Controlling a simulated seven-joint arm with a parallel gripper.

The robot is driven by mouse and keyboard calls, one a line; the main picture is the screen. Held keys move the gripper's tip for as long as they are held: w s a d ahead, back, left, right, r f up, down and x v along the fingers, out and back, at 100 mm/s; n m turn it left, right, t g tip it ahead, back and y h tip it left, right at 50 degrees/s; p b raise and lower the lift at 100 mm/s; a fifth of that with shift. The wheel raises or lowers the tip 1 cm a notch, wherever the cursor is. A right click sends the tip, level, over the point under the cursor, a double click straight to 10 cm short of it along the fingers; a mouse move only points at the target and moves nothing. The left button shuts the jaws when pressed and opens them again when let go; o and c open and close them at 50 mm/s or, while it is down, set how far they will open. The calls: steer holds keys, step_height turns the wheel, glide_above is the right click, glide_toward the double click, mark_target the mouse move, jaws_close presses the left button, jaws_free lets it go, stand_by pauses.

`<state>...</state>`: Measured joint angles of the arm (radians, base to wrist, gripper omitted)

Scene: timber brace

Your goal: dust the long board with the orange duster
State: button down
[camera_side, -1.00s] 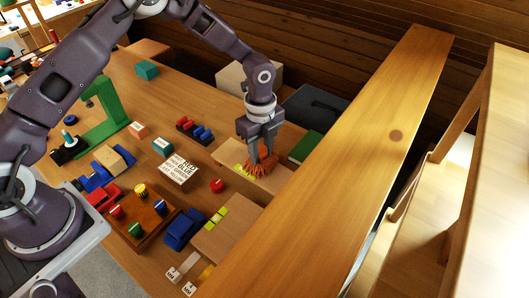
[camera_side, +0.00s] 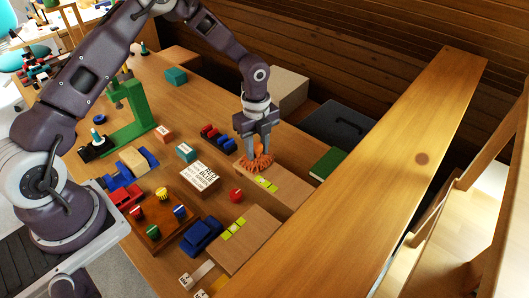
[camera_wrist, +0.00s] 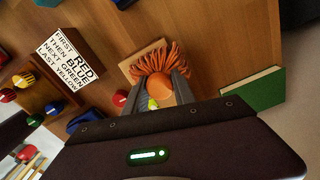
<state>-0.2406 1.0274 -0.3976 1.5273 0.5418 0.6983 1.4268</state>
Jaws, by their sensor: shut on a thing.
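The orange duster (camera_side: 257,163) has a rounded handle and a fringe of strands. My gripper (camera_side: 257,146) is shut on its handle, which also shows between the fingers in the wrist view (camera_wrist: 161,91). The fringe is spread at the far left end of a light wooden board (camera_side: 290,183), and appears to touch it. Yellow-green patches (camera_side: 266,183) lie on this board just right of the fringe. Part of the board shows behind the fringe in the wrist view (camera_wrist: 143,54). The board's surface under the duster is hidden.
A second board (camera_side: 255,245) with yellow-green patches (camera_side: 233,228) lies nearer the front. A large beam (camera_side: 400,170) crosses at right.

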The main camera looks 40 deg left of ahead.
steer(key=shift+a+r, duration=0.1)
steer(key=shift+r, duration=4)
